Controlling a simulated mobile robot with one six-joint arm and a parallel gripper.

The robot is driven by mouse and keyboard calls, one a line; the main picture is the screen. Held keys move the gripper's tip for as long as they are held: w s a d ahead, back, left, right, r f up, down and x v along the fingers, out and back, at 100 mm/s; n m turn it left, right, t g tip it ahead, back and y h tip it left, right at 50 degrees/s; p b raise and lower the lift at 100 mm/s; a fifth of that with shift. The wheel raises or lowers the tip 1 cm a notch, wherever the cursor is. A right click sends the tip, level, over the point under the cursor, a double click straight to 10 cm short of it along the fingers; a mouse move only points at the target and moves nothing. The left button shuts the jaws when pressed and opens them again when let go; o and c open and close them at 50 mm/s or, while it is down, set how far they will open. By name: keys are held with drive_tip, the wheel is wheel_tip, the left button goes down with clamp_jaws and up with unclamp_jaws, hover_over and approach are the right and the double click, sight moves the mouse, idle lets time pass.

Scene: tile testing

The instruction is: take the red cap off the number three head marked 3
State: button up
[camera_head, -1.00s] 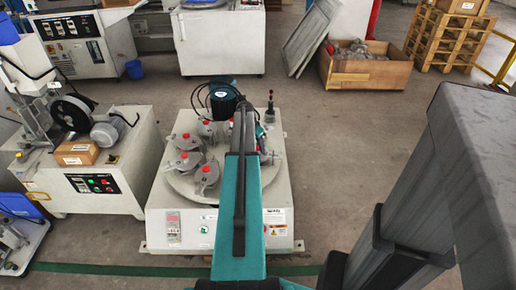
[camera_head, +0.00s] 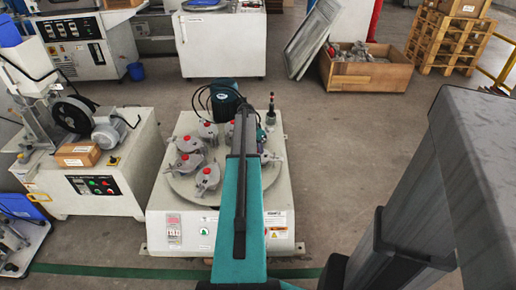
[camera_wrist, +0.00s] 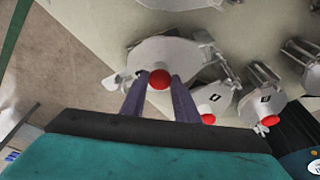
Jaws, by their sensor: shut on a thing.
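In the wrist view my gripper (camera_wrist: 159,84) is shut on a red cap (camera_wrist: 160,79). The cap is over the middle of a grey round head (camera_wrist: 172,54); I cannot tell whether it is still seated or just clear. This head's number is not readable. Two neighbouring heads, one with a dark label (camera_wrist: 211,97) and one with another label (camera_wrist: 266,99), carry red caps. In the head view my arm hides the gripper and the held cap. Several red-capped heads (camera_head: 208,176) stand on the left of the round plate (camera_head: 183,196).
The plate sits on a white machine (camera_head: 190,240) with a dark motor (camera_head: 225,102) behind and an upright post (camera_head: 271,112) at the back right. A machine with a cardboard box (camera_head: 78,154) stands at left. The floor (camera_head: 345,160) to the right is open.

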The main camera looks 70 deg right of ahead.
drive_tip(key=shift+w+d+r, duration=0.1)
drive_tip(key=shift+w+r, duration=0.05)
drive_tip(key=shift+r, duration=0.05)
wheel_tip(320, 180, up, 4)
drive_tip(key=shift+f+p, duration=0.2)
drive_tip(key=shift+p, duration=0.1)
drive_tip(key=w+a+r, duration=0.1)
drive_tip(key=a, duration=1.5)
drive_tip(key=shift+w+p, duration=0.2)
drive_tip(key=shift+p, duration=0.2)
